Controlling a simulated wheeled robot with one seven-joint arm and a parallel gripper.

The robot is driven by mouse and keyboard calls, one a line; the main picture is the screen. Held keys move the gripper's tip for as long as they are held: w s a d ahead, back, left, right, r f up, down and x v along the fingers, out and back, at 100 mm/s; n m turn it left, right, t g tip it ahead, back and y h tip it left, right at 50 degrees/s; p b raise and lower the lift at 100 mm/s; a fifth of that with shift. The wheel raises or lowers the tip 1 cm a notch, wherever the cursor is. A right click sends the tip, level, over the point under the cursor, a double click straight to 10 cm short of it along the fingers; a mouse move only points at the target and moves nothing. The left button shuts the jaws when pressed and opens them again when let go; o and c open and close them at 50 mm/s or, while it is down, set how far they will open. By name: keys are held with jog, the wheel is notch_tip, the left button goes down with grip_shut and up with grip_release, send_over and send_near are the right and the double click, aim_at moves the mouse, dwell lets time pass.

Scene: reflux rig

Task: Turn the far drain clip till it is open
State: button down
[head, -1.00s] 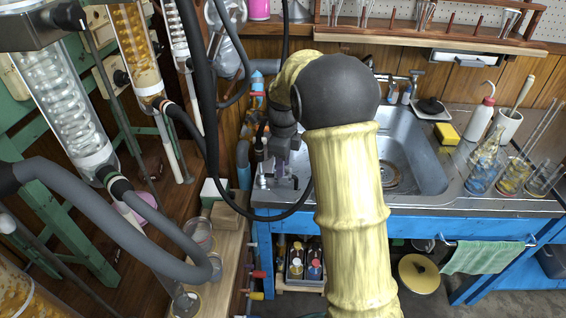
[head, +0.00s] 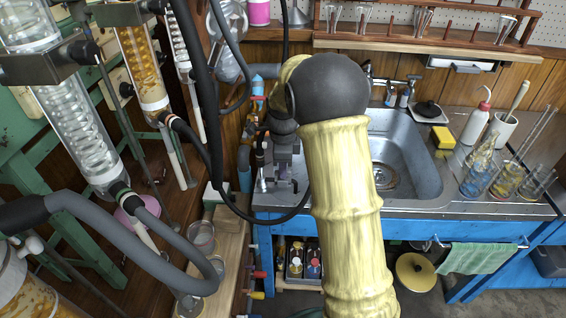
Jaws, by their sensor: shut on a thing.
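My gripper (head: 284,170) is grey and points down at the left end of the sink bench, beyond the black elbow and yellow sleeve of my arm. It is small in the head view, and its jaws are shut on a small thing. This appears to be the far drain clip, mostly hidden by the jaws, so its turn angle cannot be read.
Glass condensers (head: 80,130) and a thick grey hose (head: 120,230) fill the left side. A black cable (head: 212,150) loops below the gripper. The steel sink (head: 425,170) lies right of my arm, with glass flasks (head: 480,165) farther right. A wooden bench (head: 232,250) stands in front.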

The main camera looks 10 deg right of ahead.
jog(key=c, duration=1.5)
grip_release()
jog(key=shift+o, duration=0.2)
jog(key=shift+r, duration=0.1)
notch_tip(320, 180, up, 17)
jog(key=p, duration=0.4)
jog(key=shift+s, duration=0.1)
